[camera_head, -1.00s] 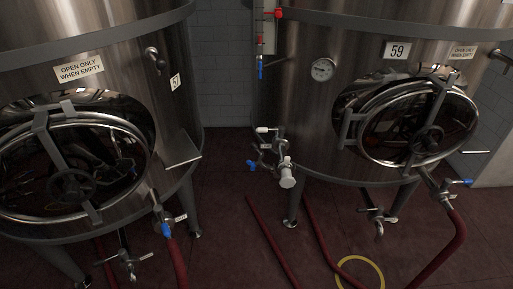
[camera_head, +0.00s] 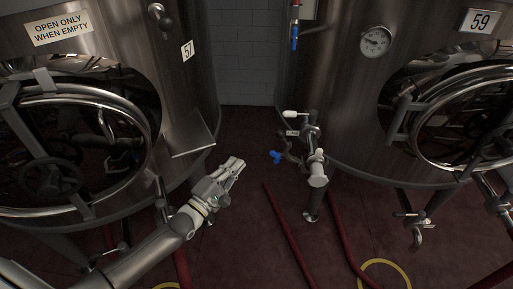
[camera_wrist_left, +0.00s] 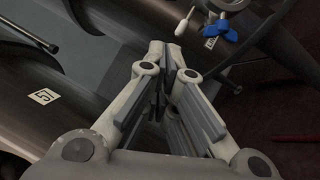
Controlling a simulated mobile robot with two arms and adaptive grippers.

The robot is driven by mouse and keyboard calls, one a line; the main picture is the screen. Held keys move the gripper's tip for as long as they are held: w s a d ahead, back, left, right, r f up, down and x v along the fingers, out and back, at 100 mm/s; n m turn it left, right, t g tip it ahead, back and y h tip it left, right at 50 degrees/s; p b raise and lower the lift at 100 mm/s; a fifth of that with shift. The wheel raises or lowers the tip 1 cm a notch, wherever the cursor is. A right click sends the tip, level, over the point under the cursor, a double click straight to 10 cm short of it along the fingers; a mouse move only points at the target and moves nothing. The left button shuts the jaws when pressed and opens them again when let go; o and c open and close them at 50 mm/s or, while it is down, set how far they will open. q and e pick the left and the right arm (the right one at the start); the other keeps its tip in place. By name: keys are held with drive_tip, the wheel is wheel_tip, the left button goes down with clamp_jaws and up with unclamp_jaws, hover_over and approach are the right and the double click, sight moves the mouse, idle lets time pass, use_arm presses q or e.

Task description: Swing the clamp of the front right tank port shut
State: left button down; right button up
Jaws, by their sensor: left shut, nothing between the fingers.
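Tank 59 (camera_head: 345,100) stands at the right. A pipe fitting (camera_head: 313,150) is on its left side, with a white-handled lever (camera_head: 293,114), a blue-handled lever (camera_head: 276,157) and a pale cylindrical end piece (camera_head: 318,178). I cannot tell which part is the clamp, or whether it is open. My left gripper (camera_head: 238,163) is shut and empty, in the gap between the tanks, left of the fitting and apart from it. In the left wrist view the shut fingers (camera_wrist_left: 172,55) point toward the white lever (camera_wrist_left: 182,24) and blue lever (camera_wrist_left: 219,32). My right gripper is not in view.
Tank 57 (camera_head: 185,100) stands at the left, with a metal ledge (camera_head: 192,139) close to my left gripper. Red hoses (camera_head: 290,230) lie on the dark red floor. A yellow ring (camera_head: 384,264) lies at the front right. Another valve (camera_head: 414,229) hangs under tank 59.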

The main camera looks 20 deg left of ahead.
sight(287, 147)
use_arm(q)
drive_tip(key=s+d+b+x, duration=0.1)
drive_tip(key=d+b+x, duration=0.1)
drive_tip(key=x, duration=1)
drive_tip(key=shift+w+d+r+b, duration=0.25)
drive_tip(key=shift+d+r+b, duration=0.05)
drive_tip(key=shift+r+b, duration=0.15)
drive_tip(key=shift+r, duration=0.1)
